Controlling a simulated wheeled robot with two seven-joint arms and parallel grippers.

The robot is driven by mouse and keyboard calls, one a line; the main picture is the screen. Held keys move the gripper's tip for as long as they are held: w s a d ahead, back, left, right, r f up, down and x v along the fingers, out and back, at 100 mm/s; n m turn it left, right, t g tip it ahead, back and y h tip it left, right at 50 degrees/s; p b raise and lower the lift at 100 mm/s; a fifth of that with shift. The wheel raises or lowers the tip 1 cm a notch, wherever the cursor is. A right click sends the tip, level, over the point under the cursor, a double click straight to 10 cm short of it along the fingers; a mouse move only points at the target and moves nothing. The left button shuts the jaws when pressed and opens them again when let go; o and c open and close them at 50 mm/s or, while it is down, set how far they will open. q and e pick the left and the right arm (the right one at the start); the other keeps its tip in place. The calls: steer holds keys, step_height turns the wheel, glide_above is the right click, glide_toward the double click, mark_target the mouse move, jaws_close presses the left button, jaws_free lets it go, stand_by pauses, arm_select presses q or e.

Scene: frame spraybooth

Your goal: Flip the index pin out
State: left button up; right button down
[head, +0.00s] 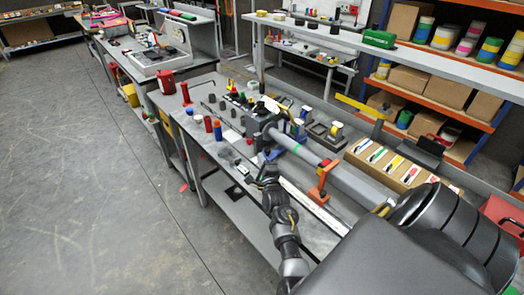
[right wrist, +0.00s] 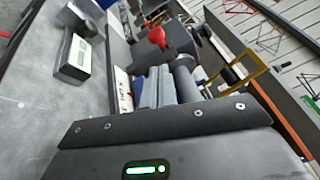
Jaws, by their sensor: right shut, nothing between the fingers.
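My right gripper (head: 262,126) reaches over the workbench in the head view, its forearm coming in from the right. In the right wrist view its fingers (right wrist: 157,76) are shut and hold nothing. A red knob (right wrist: 156,36) on a dark fixture (right wrist: 150,56) stands just beyond the fingertips. It may be the index pin's handle; I cannot tell which way the pin is turned. Whether the fingers touch the fixture is unclear. In the head view the right gripper hides much of this spot. My left gripper (head: 268,174) is low near the bench's front edge, too small to read.
Red and blue bottles (head: 217,130) stand on the bench left of the right gripper. An orange clamp (head: 321,184) stands below my right forearm. A box of coloured cards (head: 390,165) lies to the right. A grey block with a white label (right wrist: 76,58) is beside the fixture.

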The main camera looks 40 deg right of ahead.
mark_target(251, 141)
steer(key=b+x, duration=0.1)
steer(key=x, duration=0.2)
steer(key=b+x, duration=0.2)
steer(key=shift+w+d+f, duration=0.15)
steer(key=shift+w+f, duration=0.05)
steer(key=shift+w, duration=0.15)
steer(key=shift+w+d+r, duration=0.2)
steer(key=shift+w+d, duration=0.05)
steer(key=shift+w, duration=0.3)
steer(key=shift+a, duration=0.15)
steer(key=shift+a, duration=1.05)
